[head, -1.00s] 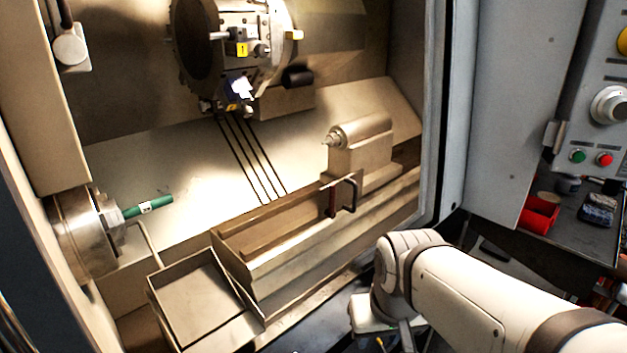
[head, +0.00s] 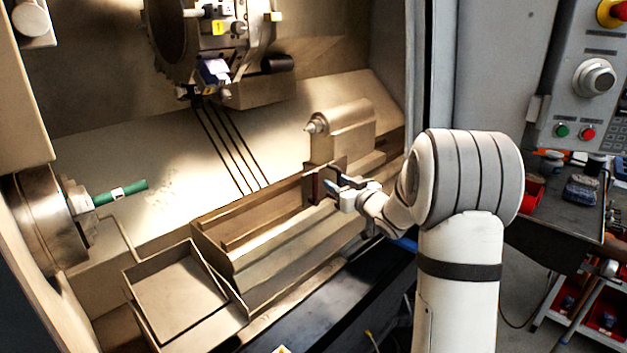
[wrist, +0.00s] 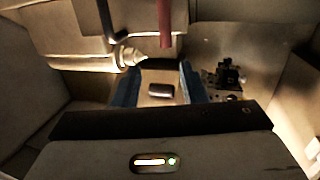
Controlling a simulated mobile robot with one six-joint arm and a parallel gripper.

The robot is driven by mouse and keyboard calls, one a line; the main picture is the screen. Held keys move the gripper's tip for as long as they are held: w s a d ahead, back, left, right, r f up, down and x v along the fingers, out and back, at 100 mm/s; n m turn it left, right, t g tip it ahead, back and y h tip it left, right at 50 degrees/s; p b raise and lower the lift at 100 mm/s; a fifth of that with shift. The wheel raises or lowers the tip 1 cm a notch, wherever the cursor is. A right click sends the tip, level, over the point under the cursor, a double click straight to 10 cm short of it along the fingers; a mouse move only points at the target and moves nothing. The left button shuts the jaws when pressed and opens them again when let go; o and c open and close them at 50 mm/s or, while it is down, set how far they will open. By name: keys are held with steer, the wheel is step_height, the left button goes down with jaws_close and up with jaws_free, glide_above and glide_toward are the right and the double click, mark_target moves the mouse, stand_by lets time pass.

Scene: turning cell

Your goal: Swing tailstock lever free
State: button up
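The tailstock (head: 340,135) stands at the right inside the machine, its pointed centre facing left. Its lever has a dark red grip (head: 313,187) hanging in front of the tailstock on a dark bent bar. My gripper (head: 334,178) is just right of the grip. In the wrist view, the blue fingers of my gripper (wrist: 160,72) are apart with nothing held between them. The red grip (wrist: 165,24) shows at the top of that view, beyond the fingertips and in line with the gap. A dark bar (wrist: 106,22) is left of it.
The chuck (head: 45,220) at the left holds a green bar (head: 120,193). The tool turret (head: 205,40) hangs above. An open tray (head: 180,300) sits at the front.

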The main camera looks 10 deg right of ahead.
mark_target(317, 173)
steer(key=shift+n+y, duration=0.3)
steer(key=shift+y, duration=0.4)
steer(key=x, duration=0.8)
steer(key=shift+w+a+f+p, duration=0.1)
steer(key=shift+a+f+p, duration=0.1)
steer(key=shift+p, duration=0.15)
steer(key=shift+c, duration=0.6)
jaws_close()
